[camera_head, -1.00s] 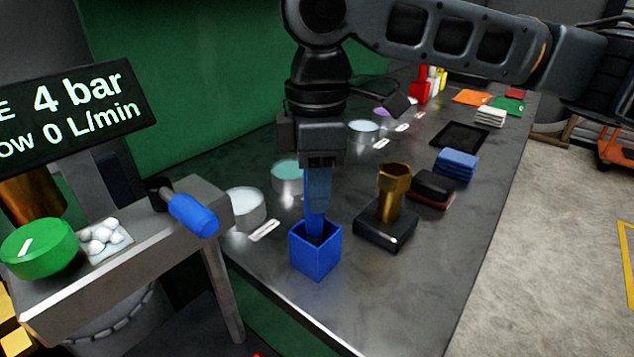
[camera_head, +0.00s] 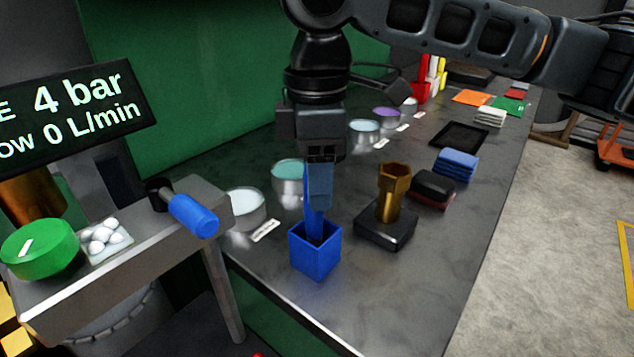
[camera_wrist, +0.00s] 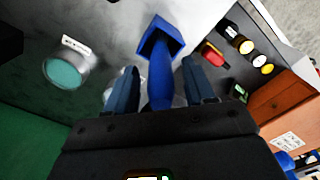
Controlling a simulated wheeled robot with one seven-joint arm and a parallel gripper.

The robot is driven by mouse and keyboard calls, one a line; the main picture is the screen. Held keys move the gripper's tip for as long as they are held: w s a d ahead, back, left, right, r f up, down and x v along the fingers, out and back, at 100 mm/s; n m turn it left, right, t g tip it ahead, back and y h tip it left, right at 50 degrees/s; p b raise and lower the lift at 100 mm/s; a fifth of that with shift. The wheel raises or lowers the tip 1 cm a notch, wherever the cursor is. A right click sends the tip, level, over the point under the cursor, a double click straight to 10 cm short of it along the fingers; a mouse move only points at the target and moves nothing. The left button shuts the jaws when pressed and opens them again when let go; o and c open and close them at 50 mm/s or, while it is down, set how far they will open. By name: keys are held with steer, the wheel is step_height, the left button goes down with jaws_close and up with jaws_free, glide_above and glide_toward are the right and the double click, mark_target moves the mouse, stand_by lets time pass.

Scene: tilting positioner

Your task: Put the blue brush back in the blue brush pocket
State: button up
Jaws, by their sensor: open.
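The blue brush pocket (camera_head: 315,255) is an open square blue box on the near part of the dark bench; it also shows in the wrist view (camera_wrist: 172,32). The blue brush (camera_head: 315,215) stands in it with its lower end inside the pocket and hidden. In the wrist view the brush's blue handle (camera_wrist: 160,80) rises from the pocket to between my fingers. My gripper (camera_head: 319,190) is above the pocket, around the handle. In the wrist view my gripper (camera_wrist: 163,88) is open, with a gap between each finger and the handle.
A brass part on a black block (camera_head: 386,225) stands just right of the pocket. Glass dishes (camera_head: 245,207) and (camera_head: 288,178) lie left and behind. Folded blue cloths (camera_head: 456,165) lie farther right. A side stand with a blue-handled lever (camera_head: 193,215) is at left. The bench front is clear.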

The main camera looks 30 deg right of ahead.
step_height(320, 180, up, 11)
steer(key=shift+f, duration=0.15)
stand_by(1.5)
